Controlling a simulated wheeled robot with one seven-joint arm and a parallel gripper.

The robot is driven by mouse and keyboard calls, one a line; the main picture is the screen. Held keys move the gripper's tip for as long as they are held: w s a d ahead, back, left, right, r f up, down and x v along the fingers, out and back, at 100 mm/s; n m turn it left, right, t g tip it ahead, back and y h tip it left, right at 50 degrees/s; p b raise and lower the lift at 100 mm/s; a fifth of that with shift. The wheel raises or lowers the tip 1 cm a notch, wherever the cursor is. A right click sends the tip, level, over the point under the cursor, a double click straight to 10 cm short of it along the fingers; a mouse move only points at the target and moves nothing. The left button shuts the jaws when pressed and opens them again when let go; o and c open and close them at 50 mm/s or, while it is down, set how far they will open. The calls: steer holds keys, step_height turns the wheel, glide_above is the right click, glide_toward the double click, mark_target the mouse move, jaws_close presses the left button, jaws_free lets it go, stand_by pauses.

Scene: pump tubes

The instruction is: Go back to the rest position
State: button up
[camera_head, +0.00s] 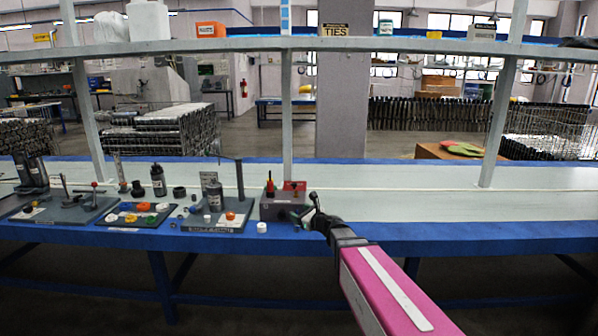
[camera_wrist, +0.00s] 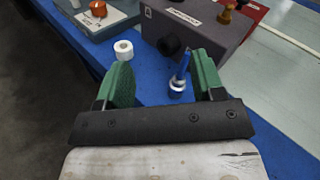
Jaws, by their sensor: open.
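My gripper (camera_head: 304,218) is at the end of my pink arm, over the front edge of the workbench (camera_head: 450,232), close to a grey box with red and orange parts on top. In the wrist view my gripper (camera_wrist: 158,82) has two green fingers spread wide apart, with nothing held between them. In the head view the gripper hides this spot.
The grey box (camera_head: 268,207) stands just left of my gripper. A white ring (camera_wrist: 124,50) lies near the left finger. Grey trays with bottles and coloured parts (camera_head: 215,222) fill the bench's left side. The right side is clear. A shelf (camera_head: 400,45) crosses above on posts.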

steer(key=s+d+f+n+g+h, duration=0.2)
steer(key=s+f+n+g, duration=0.2)
steer(key=s+f+n, duration=0.3)
steer(key=s+d+f+n+g+h, duration=0.1)
steer(key=s+d+f+n+g, duration=0.25)
steer(key=s+f+n, duration=0.35)
steer(key=s+d+f+n+g+h, duration=0.2)
steer(key=s+d+n+h, duration=0.2)
steer(key=s+d+n, duration=0.1)
steer(key=s+d+f+n+g+h, duration=0.2)
steer(key=s+d+n+g+h, duration=0.1)
steer(key=d, duration=0.5)
steer(key=s+n+h, duration=0.1)
steer(key=s+n, duration=0.1)
steer(key=n, duration=0.1)
steer(key=shift+s, duration=0.3)
